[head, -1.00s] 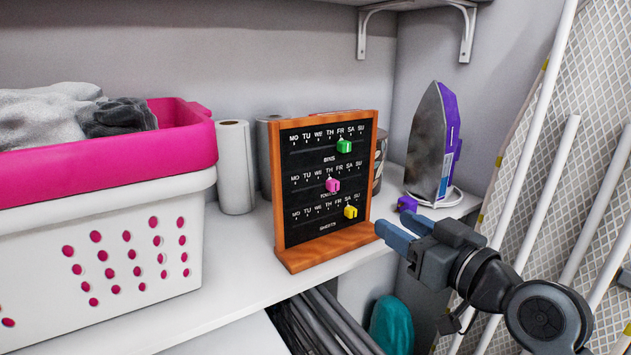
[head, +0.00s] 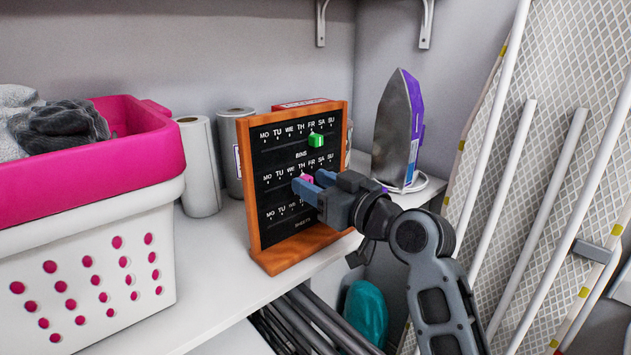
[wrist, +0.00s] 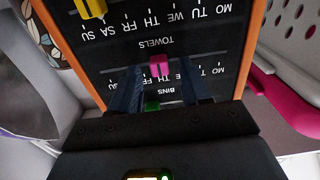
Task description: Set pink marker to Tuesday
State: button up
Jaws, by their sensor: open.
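The pink marker (head: 307,179) sits in the middle row, labelled TOWELS, of the black day board (head: 262,160) in its wooden frame. It stood at about TH in the earlier head view; my fingers now partly cover it. In the wrist view, which shows the board upside down, the pink marker (wrist: 158,65) lies between my two fingers with a gap on each side. My gripper (head: 312,186) is open at the board's face. The green marker (head: 316,140) is in the top row, BINS. The yellow marker (wrist: 92,7) is in the SHEETS row, hidden in the head view.
The board stands on a white shelf (head: 208,270). A white and pink laundry basket (head: 95,250) is at left, with paper rolls (head: 199,165) beside the board. An iron (head: 398,130) stands to the right. White poles and an ironing board lean farther right.

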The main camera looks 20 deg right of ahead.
grip_shut()
dwell(0.5)
